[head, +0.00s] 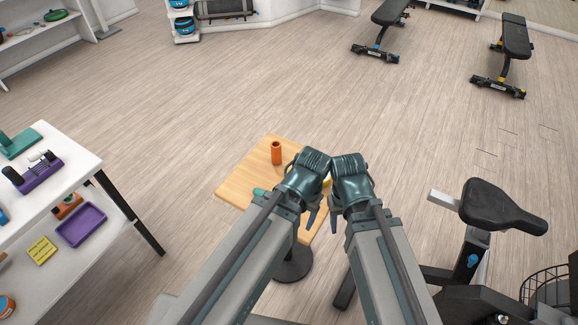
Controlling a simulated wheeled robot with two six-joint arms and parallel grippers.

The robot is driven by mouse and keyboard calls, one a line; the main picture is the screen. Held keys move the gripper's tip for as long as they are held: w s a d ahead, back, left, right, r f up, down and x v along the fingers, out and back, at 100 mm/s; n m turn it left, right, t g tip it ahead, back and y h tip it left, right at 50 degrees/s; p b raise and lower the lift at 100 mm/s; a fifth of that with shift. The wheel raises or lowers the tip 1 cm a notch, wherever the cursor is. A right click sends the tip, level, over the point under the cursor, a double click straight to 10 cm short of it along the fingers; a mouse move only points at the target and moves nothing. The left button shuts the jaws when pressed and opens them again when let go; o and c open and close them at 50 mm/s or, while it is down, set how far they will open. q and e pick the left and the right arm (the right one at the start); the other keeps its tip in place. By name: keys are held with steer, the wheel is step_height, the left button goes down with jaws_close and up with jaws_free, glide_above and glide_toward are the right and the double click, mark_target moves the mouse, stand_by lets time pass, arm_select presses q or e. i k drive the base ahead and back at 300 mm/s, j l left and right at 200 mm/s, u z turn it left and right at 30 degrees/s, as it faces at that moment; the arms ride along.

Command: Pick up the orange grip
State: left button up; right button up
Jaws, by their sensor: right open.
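Neither gripper touches the orange grip.
A green item (259,192) lies on the wooden table, and a yellow one (327,182) is partly hidden behind my wrists. A white shelf unit (75,165) with several items stands left. An exercise bike (490,205) stands right. Floor beyond the table is clear.

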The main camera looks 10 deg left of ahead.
mark_target(276, 153)
steer(key=i+j+z, duration=0.2)
steer(key=j, duration=0.15)
steer(key=i+j+z, duration=0.2)
steer(key=j, duration=0.2)
steer(key=j+z, duration=0.2)
steer(key=j, duration=0.2)
